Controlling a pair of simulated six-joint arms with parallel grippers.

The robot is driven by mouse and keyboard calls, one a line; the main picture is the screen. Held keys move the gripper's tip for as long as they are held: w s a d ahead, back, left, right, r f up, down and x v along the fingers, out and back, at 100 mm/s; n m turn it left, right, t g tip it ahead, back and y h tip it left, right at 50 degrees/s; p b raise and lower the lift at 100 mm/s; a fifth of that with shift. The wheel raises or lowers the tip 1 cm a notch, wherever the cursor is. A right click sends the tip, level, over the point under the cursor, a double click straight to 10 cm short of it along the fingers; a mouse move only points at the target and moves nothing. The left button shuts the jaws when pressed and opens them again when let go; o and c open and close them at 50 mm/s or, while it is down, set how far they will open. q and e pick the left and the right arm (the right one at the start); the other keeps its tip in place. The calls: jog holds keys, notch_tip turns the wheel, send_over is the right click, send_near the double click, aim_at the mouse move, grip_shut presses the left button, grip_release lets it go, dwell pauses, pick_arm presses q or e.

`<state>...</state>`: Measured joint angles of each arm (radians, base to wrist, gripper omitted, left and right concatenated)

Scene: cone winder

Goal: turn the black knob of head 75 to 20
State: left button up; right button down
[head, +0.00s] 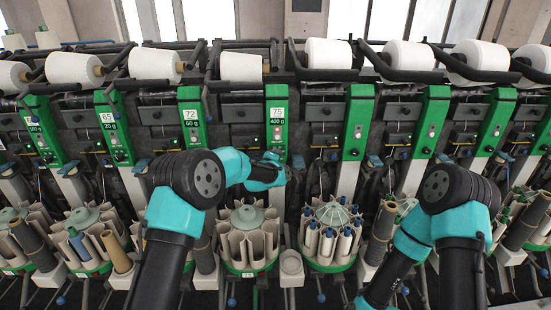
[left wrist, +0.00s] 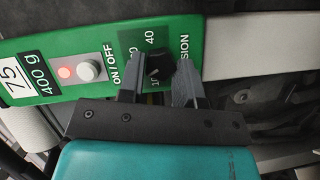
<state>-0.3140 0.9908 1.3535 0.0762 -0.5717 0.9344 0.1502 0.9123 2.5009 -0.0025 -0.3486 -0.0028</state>
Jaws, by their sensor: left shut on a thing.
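Head 75 has a green panel (head: 278,135) with a "75" and "400 g" label, which also shows in the left wrist view (left wrist: 50,65). Its black knob (left wrist: 158,66) sits on a dial with a "40" above it and other numbers partly covered. My left gripper (head: 277,170) is at the lower part of this panel. In the left wrist view its two grey fingers (left wrist: 158,72) are shut on the knob, one on each side. The knob's exact setting is too small to read. My right arm shows in the head view, but its gripper is out of view.
On the same panel are a lit red lamp (left wrist: 65,72) and a pale ON/OFF button (left wrist: 87,70). Neighbouring heads, such as head 72 (head: 192,125), stand close on both sides. Round bobbin magazines (head: 247,218) stand below, and white cones (head: 240,67) lie above.

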dwell(0.4)
pick_arm(q)
jog(key=o, duration=0.9)
jog(key=shift+s, duration=0.1)
jog(key=v, duration=1.7)
jog(key=shift+s, duration=0.15)
jog(key=shift+a, duration=0.1)
